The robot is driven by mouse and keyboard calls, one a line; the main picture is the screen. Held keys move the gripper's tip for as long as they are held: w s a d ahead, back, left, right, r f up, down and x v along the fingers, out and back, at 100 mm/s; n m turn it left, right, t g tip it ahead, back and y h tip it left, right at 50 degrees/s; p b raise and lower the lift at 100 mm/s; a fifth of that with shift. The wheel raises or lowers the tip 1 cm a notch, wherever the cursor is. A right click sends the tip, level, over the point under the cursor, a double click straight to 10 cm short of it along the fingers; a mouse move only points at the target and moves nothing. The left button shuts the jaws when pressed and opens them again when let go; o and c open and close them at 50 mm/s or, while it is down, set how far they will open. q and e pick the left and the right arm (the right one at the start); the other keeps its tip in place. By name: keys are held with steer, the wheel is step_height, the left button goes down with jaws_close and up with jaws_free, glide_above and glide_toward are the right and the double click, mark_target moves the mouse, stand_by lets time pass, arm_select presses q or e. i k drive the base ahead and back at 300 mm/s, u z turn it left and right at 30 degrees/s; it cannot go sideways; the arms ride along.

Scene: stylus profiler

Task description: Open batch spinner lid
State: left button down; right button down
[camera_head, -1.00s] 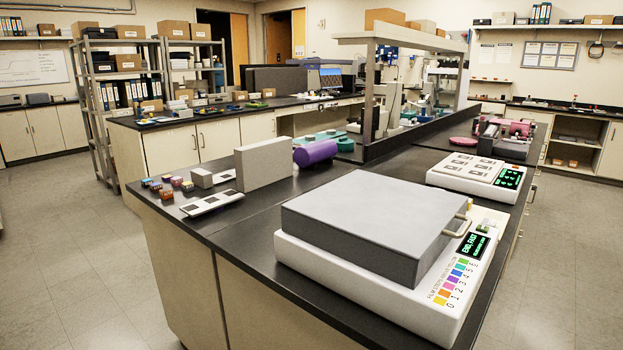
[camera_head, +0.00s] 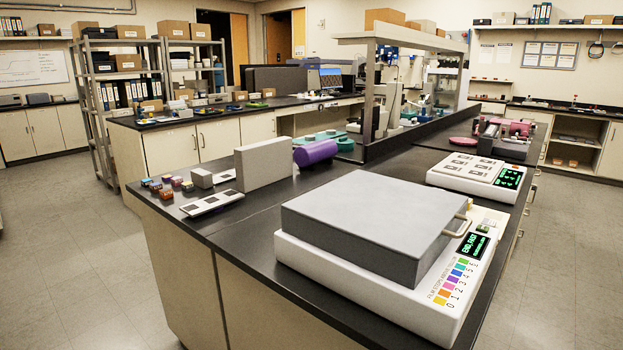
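The batch spinner (camera_head: 366,300) is a white box on the near part of the black bench. Its lid (camera_head: 365,215) is a thick grey square slab lying flat and closed on top. A pale handle (camera_head: 459,226) stands at the lid's right edge. The right side of the white base carries a small lit green display (camera_head: 473,244) and a strip of coloured numbered squares (camera_head: 452,284). What is under the lid is hidden. Neither of my grippers shows in the view.
Behind the spinner is a second white device (camera_head: 476,175) with a green display. To the left stand a grey block (camera_head: 263,163), a purple cylinder (camera_head: 316,152), a white slotted strip (camera_head: 211,202) and several small coloured blocks (camera_head: 166,192). Floor (camera_head: 75,265) left of the bench is clear.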

mark_target(395, 230)
steer(key=k, duration=0.25)
steer(key=z, duration=0.7)
steer(key=i, duration=0.9)
steer(key=z, duration=0.15)
